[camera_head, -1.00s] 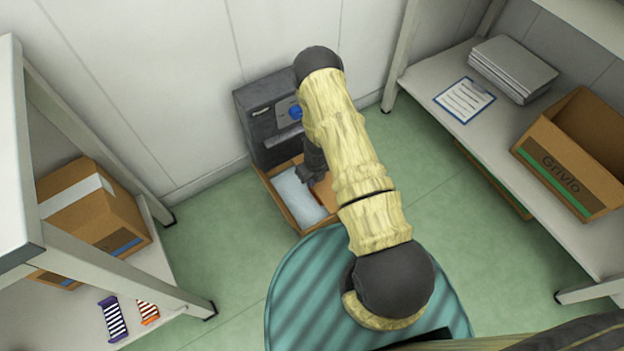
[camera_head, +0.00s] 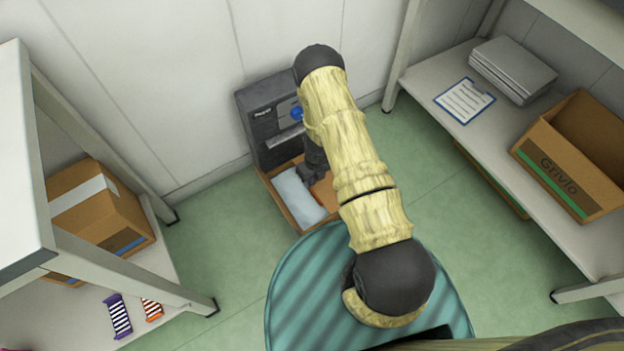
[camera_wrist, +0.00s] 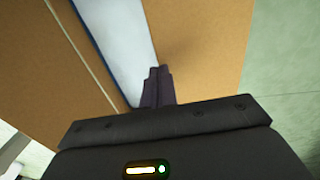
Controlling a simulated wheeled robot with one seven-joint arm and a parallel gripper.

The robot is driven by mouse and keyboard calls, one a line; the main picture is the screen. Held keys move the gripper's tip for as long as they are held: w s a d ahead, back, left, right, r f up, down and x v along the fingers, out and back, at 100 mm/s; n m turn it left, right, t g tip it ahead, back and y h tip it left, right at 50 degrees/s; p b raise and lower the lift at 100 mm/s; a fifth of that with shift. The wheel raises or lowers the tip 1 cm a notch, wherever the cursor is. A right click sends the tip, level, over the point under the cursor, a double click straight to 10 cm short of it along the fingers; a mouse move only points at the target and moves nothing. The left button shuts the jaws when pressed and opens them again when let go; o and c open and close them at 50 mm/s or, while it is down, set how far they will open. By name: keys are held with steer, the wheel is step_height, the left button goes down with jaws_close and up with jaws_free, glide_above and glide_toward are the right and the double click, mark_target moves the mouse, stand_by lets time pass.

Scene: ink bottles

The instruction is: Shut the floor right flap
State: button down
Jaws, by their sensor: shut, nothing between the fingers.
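An open brown cardboard box (camera_head: 272,188) stands on the floor in front of a dark machine, with something pale inside (camera_head: 297,195). Its right flap (camera_head: 327,198) is a brown panel on the box's right side, partly hidden by my arm. In the wrist view the right flap (camera_wrist: 205,50) is a broad panel right of a pale, blue-edged strip (camera_wrist: 118,40). My gripper (camera_wrist: 158,72) is shut and empty, its fingertips over the flap's left edge; I cannot tell whether they touch it.
The dark machine (camera_head: 262,118) stands behind the box against the wall. A left shelf holds a taped carton (camera_head: 95,215). A right shelf holds a Grivlo box (camera_head: 545,160), a clipboard (camera_head: 464,100) and grey stacked items (camera_head: 512,68). Green floor (camera_head: 440,200) is free right of the box.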

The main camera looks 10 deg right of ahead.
step_height(320, 180, up, 13)
steer(key=p, duration=0.7)
steer(key=shift+r, duration=0.15)
steer(key=shift+a, duration=0.1)
